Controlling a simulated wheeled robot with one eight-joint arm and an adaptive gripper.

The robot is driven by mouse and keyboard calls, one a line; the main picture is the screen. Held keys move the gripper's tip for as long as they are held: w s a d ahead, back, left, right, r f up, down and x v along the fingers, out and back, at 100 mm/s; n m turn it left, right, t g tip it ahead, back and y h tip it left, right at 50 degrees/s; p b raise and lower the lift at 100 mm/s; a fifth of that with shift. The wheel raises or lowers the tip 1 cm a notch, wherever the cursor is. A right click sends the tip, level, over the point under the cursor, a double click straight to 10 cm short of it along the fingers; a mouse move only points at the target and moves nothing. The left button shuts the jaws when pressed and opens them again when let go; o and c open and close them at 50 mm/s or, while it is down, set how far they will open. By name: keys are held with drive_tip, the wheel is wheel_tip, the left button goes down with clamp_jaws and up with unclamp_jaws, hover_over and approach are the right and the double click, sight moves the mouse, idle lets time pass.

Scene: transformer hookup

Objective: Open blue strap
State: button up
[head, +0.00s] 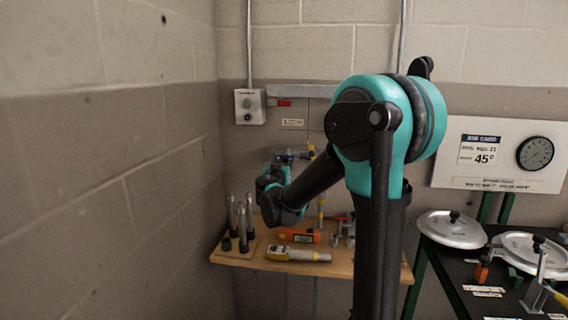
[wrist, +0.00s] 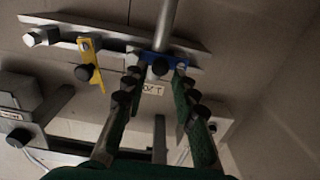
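In the wrist view a blue strap (wrist: 163,58) lies across a grey rod (wrist: 167,28) at a metal bar (wrist: 112,38). A dark round knob sits on the strap. My gripper (wrist: 155,76) is open, with its two green-padded fingers apart and the tips just short of the strap's two ends. I cannot tell whether they touch it. A yellow strap (wrist: 91,62) with a dark knob is on the same bar to the left. In the head view my gripper (head: 272,185) is above the wooden shelf, its fingers mostly hidden; a small blue piece (head: 287,155) shows beside it.
The wooden shelf (head: 340,267) holds several upright metal cylinders (head: 242,222), an orange level (head: 299,236) and a yellow-grey tool (head: 298,254). A dark bench with silver lids (head: 452,230) stands at right, below a gauge sign (head: 500,155). A wall closes the left side.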

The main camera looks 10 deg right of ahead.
drive_tip(key=shift+x, duration=0.95)
clamp_jaws()
